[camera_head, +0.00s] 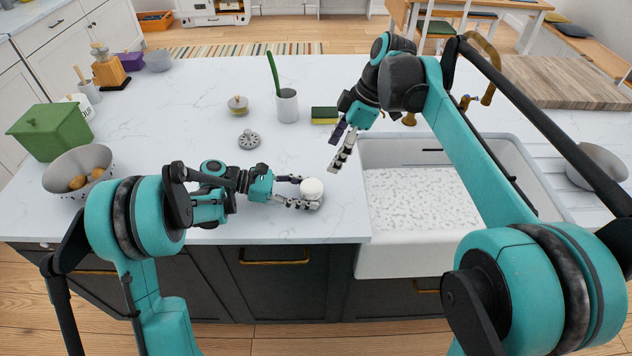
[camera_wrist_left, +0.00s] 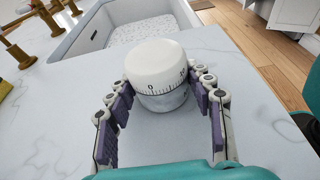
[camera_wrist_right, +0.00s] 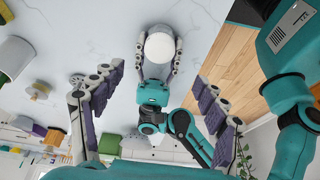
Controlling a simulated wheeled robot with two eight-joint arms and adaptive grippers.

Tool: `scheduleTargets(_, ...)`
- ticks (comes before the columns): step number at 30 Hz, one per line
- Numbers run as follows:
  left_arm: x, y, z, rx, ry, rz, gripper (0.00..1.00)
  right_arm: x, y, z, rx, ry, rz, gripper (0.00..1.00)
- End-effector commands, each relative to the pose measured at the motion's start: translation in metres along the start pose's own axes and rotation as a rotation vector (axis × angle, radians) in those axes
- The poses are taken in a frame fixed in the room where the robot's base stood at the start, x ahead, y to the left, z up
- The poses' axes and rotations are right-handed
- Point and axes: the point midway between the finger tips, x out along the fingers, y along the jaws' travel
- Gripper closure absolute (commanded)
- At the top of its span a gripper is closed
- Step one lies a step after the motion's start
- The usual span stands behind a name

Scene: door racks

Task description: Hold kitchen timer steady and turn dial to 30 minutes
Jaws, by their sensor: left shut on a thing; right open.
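The white round kitchen timer (camera_head: 312,189) stands on the countertop just left of the sink. In the left wrist view the timer (camera_wrist_left: 157,70) shows a white dial top with a ring of black marks and a 0 facing my left gripper. My left gripper (camera_head: 300,193) is shut on the timer, one finger on each side of its lower body. My right gripper (camera_head: 341,150) is open and empty, above the counter behind and to the right of the timer. In the right wrist view the timer (camera_wrist_right: 159,46) lies beyond the open fingers.
The white sink (camera_head: 365,220) is right of the timer, with a brass faucet behind. A cup with a green utensil (camera_head: 287,106), a sponge (camera_head: 324,114), a small lidded jar (camera_head: 238,105) and a grey strainer (camera_head: 249,139) stand behind. A colander (camera_head: 62,180) is at left.

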Motion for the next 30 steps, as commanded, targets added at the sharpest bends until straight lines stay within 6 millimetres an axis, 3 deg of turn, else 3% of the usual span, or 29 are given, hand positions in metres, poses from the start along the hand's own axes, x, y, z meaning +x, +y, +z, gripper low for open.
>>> scheduleTargets(7, 0.000, 0.000, 0.000, 0.000, 0.000, 0.000, 0.64, 0.017, 0.000, 0.001, -0.058, 0.012, 0.002, 0.27)
scheduleTargets(21, 0.000, 0.000, 0.000, 0.000, 0.000, 0.000, 0.64, 0.105, 0.000, 0.000, -0.055, 0.010, 0.002, 0.27)
scheduleTargets(30, 0.000, 0.000, 0.000, 0.000, 0.000, 0.000, 0.64, 0.120, 0.000, 0.000, -0.054, 0.010, 0.002, 0.27)
